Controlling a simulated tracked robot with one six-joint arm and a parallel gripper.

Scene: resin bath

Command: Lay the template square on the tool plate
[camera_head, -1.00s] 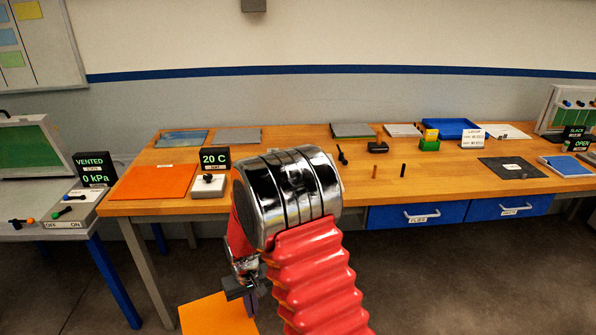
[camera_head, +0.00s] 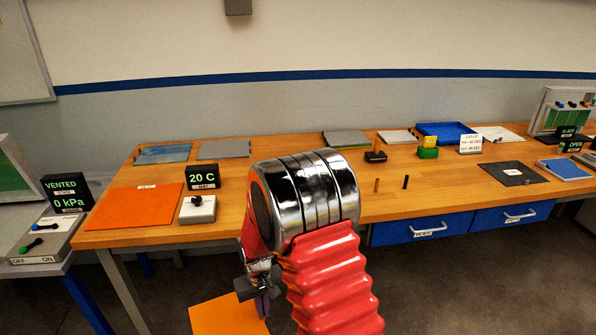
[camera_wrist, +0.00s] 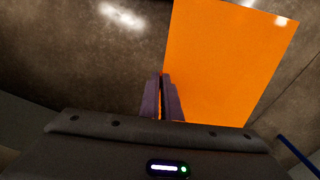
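My gripper (camera_head: 259,284) hangs in front of the bench, below the level of its top. In the wrist view its fingers (camera_wrist: 162,92) are close together at the edge of a flat orange sheet (camera_wrist: 225,60), which I take for the template. The sheet (camera_head: 228,314) also shows at the bottom of the head view, partly cut off. No plate is clearly labelled as the tool plate. A plain grey plate (camera_head: 223,149) and a glossy bluish plate (camera_head: 161,154) lie side by side at the bench's back left.
An orange mat (camera_head: 135,206) lies at the bench's front left, beside a 20 C display (camera_head: 202,177) and a white switch box (camera_head: 197,209). A side table (camera_head: 40,240) with a VENTED display (camera_head: 67,191) stands left. Blue drawers (camera_head: 425,228) hang under the bench's front edge.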

